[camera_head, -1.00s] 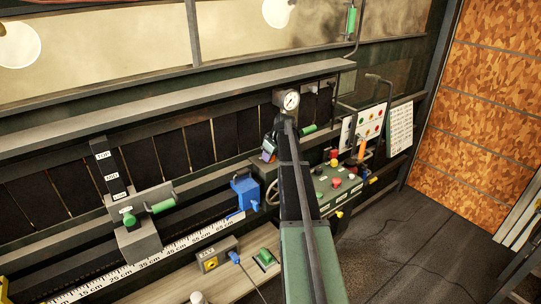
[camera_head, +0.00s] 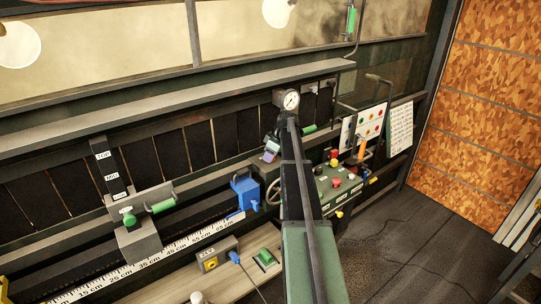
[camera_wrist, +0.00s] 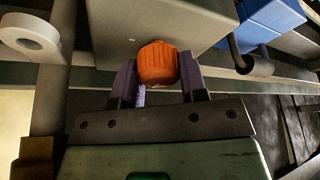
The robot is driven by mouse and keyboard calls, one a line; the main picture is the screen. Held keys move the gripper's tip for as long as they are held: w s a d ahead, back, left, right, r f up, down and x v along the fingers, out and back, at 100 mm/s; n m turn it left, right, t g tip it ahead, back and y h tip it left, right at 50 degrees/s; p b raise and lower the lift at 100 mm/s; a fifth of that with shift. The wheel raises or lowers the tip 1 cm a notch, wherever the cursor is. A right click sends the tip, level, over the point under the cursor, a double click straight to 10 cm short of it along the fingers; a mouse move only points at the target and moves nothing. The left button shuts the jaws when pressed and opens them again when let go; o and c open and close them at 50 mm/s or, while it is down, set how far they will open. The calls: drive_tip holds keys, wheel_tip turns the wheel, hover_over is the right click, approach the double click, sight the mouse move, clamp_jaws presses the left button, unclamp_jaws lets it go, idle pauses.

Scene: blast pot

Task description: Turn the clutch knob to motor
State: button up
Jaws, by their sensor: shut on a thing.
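In the wrist view, a ribbed orange knob (camera_wrist: 157,60) sits on the face of a grey box (camera_wrist: 150,20); I take it to be the clutch knob. My gripper (camera_wrist: 158,80) is shut on it, with one purple jaw on each side. No label or pointer mark on the knob is readable. In the head view, my gripper (camera_head: 270,152) is small, at the far end of my arm below the round gauge, and the knob cannot be made out there.
A blue box (camera_head: 245,190) stands left of my arm, above a ruled scale (camera_head: 160,258). A control panel (camera_head: 340,182) with coloured buttons lies to the right. A handwheel (camera_head: 273,193) is close beside my arm. The dark floor at right is mostly clear.

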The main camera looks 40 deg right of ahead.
drive_tip(key=o, duration=0.9)
drive_tip(key=shift+r, duration=0.1)
drive_tip(key=p+v, duration=1)
drive_tip(key=shift+s+r, duration=0.2)
